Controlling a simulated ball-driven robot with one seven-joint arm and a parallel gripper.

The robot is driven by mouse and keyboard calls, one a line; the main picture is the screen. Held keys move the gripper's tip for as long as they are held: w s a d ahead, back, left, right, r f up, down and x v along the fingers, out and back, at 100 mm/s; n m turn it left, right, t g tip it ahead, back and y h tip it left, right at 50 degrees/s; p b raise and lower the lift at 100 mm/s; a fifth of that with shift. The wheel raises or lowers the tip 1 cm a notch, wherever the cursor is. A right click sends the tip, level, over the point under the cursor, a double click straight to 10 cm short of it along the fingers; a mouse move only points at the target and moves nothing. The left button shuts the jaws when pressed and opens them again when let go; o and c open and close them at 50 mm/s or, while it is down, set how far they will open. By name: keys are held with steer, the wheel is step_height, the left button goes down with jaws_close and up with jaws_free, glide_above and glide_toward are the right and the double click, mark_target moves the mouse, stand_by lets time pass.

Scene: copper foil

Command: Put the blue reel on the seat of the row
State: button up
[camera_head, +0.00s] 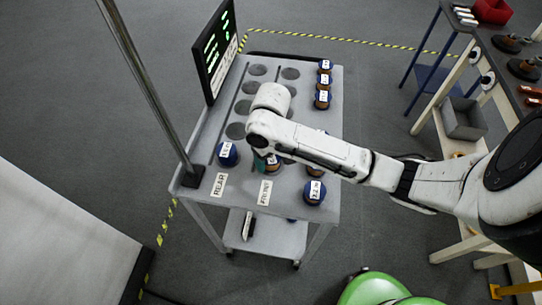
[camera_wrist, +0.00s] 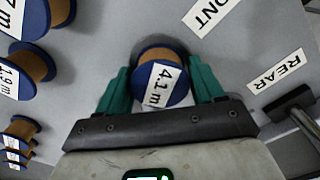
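A blue-flanged reel with a copper-coloured core, labelled 4.1 m, (camera_wrist: 163,88) sits between the teal fingers of my gripper (camera_wrist: 162,90). Both fingers appear to press on its sides. In the head view, my gripper (camera_head: 266,152) points down over the near part of the grey cart top, and the reel (camera_head: 271,166) is mostly hidden beneath it. I cannot tell whether the reel touches the cart. Two rows of round dark seats (camera_head: 243,106) run along the cart. Another blue reel (camera_head: 228,153) stands at the near end of the row by the REAR label (camera_head: 219,184). The FRONT label (camera_head: 265,192) lies to its right.
Several more blue reels (camera_head: 322,99) stand along the cart's right edge, and one (camera_head: 314,192) at the near right corner. A metal pole (camera_head: 150,85) rises at the cart's near left. A screen (camera_head: 215,50) stands at the left edge. A workbench is at right.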

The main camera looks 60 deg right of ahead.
steer(key=o, duration=0.3)
step_height(320, 180, up, 12)
steer(key=shift+r+p, duration=0.2)
steer(key=shift+p, duration=0.75)
